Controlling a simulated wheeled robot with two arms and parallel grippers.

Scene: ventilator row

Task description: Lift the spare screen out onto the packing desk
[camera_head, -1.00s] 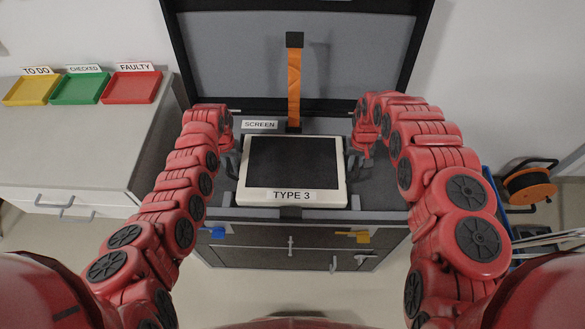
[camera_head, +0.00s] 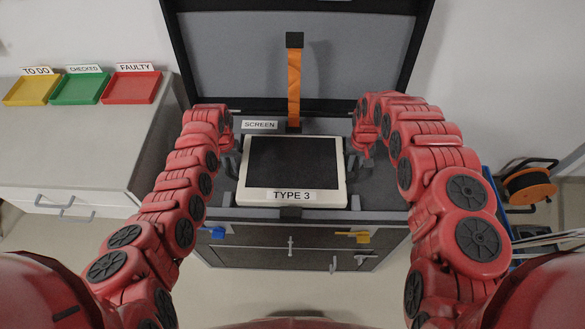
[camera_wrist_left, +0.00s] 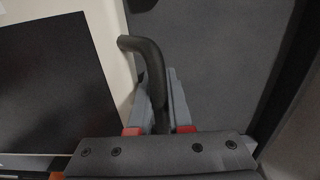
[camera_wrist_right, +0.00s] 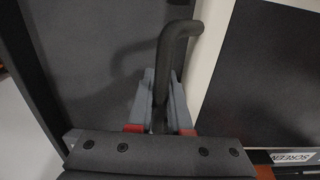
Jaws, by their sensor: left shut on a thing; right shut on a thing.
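The spare screen (camera_head: 292,165) has a cream frame, a dark panel and a label reading TYPE 3. It sits level in or just above the open dark case (camera_head: 377,198); I cannot tell whether it touches the case floor. My left gripper (camera_head: 234,160) is shut on the black handle at the screen's left side, and this handle (camera_wrist_left: 150,62) shows in the left wrist view. My right gripper (camera_head: 350,160) is shut on the handle at the right side, and that handle (camera_wrist_right: 174,50) shows in the right wrist view. The packing desk is not clearly identifiable.
The case's raised lid (camera_head: 350,50) stands behind, with an orange strap (camera_head: 294,85) hanging down. A SCREEN label (camera_head: 259,125) lies at the case's back edge. A grey counter (camera_head: 80,145) at left holds yellow, green and red trays (camera_head: 131,88); its front is clear. A cable reel (camera_head: 529,188) is at right.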

